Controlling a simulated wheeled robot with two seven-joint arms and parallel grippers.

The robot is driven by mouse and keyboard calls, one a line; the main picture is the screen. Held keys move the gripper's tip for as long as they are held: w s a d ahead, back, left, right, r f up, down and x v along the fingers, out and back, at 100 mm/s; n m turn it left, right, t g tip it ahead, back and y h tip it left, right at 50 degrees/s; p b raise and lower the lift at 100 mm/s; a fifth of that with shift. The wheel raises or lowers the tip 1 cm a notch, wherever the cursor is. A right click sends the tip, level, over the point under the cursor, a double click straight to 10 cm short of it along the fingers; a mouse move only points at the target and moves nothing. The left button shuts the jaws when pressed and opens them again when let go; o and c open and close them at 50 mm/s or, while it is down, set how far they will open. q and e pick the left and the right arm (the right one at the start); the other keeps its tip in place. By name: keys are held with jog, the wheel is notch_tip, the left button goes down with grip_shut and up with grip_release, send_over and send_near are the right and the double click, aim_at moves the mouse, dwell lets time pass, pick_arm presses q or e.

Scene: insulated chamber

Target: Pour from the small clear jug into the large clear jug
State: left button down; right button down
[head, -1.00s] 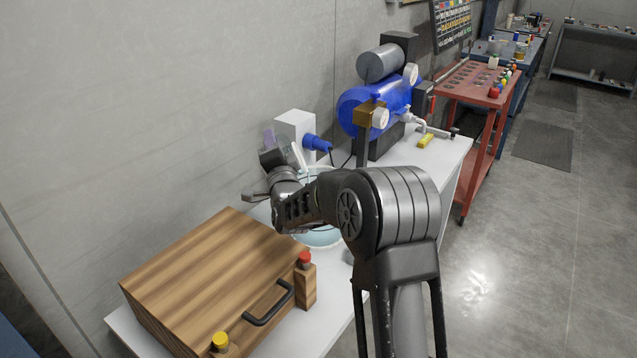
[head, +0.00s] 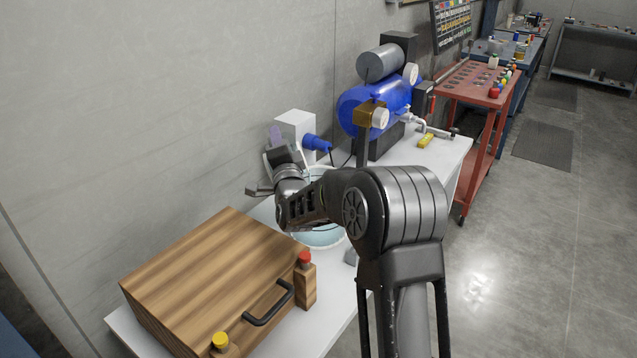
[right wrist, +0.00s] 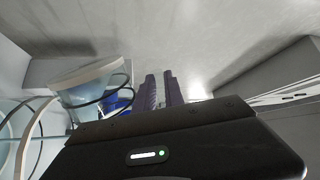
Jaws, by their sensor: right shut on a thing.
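The large clear jug (head: 322,238), with pale blue contents, stands on the white bench behind the wooden box. My right forearm hides much of it. My right gripper (head: 275,136) is above the bench, up and left of this jug. In the right wrist view its dark purple fingers (right wrist: 161,90) are close together. It is shut on what appears to be the small clear jug (right wrist: 84,92), a tilted, see-through shape left of the fingers; the grip itself is hard to make out. Clear curved rims at the left edge look like the large jug (right wrist: 22,140). My left gripper is out of view.
A wooden box (head: 205,275) with a black handle fills the bench front. A white unit (head: 297,125) with a blue cylinder (head: 317,143) stands by the wall, close behind my gripper. A blue compressor (head: 385,103) stands further back. The wall is close at left.

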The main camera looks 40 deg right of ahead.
jog(key=shift+s+d, duration=0.1)
jog(key=shift+d, duration=0.05)
jog(key=shift+s+d+f+m, duration=0.1)
jog(key=shift+s+d+m, duration=0.15)
jog(key=shift+d+m, duration=0.2)
jog(key=shift+s+d+f+m, duration=0.1)
jog(key=shift+s+d+m, duration=0.1)
jog(key=shift+d+m, duration=0.2)
jog(key=shift+d, duration=0.1)
jog(key=shift+s+d+r+m+g+h, duration=0.15)
jog(key=shift+s+d+r+m+h, duration=0.1)
jog(key=shift+d+m, duration=0.25)
jog(key=shift+s+d+r+m+g+h, duration=0.2)
jog(key=shift+s+d+m, duration=0.1)
jog(key=shift+m, duration=0.35)
jog(key=shift+w, duration=0.1)
jog(key=a+n, duration=0.1)
jog(key=w+a+n, duration=0.1)
jog(key=a+n+y, duration=0.1)
jog(key=shift+w+a+f, duration=0.15)
jog(key=shift+w+f, duration=0.15)
jog(key=shift+w, duration=0.05)
jog(key=shift+s+d, duration=0.1)
jog(key=shift+d, duration=0.1)
jog(key=shift+a, duration=0.15)
